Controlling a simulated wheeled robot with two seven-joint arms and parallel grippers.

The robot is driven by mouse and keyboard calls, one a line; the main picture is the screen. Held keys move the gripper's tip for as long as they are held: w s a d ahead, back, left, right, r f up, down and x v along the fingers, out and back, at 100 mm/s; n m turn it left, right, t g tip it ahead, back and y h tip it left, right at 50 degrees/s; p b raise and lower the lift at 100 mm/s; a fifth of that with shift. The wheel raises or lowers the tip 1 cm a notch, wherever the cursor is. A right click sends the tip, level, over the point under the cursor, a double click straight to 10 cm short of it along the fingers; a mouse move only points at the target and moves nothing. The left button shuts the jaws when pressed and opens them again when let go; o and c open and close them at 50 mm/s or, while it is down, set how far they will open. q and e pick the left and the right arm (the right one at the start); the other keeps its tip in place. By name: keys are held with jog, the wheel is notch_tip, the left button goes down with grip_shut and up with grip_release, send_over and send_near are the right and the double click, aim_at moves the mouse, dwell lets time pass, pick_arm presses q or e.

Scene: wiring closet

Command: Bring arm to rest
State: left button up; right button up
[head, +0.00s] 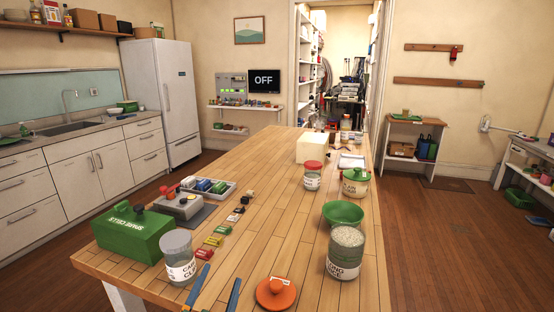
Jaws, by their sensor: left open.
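My left gripper (221,275) shows at the bottom edge of the head view, over the near end of the long wooden table (260,215). Its two blue fingers are apart with nothing between them. Only the fingers show; the rest of the left arm is out of the picture. My right gripper and arm are not in view.
Near the left fingers are a labelled grey canister (178,257), an orange lid (276,292) and a green box (132,233). A filled jar (345,252) and green bowl (343,213) stand to the right. Small coloured packets (213,240) lie farther back. Floor is clear right of the table.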

pick_arm(q)
jog(key=s+a+f+n+g+y, duration=0.1)
jog(key=s+a+f+n+g, duration=0.1)
jog(key=s+f+g, duration=0.45)
jog(key=s+a+f+n+g+y, duration=0.1)
jog(key=s+a+f+g, duration=0.2)
jog(key=f, duration=0.6)
jog(key=s+f+n+g, duration=0.1)
jog(key=s+f+g, duration=0.55)
jog(key=s, duration=0.85)
notch_tip(320, 180, down, 17)
jog(key=s, duration=0.2)
jog(key=s+a+f+g, duration=0.1)
jog(key=s+a+f, duration=0.1)
jog(key=s+f, duration=0.8)
jog(key=shift+s+a+f, duration=0.15)
jog(key=shift+s+a, duration=0.15)
jog(key=shift+s, duration=0.45)
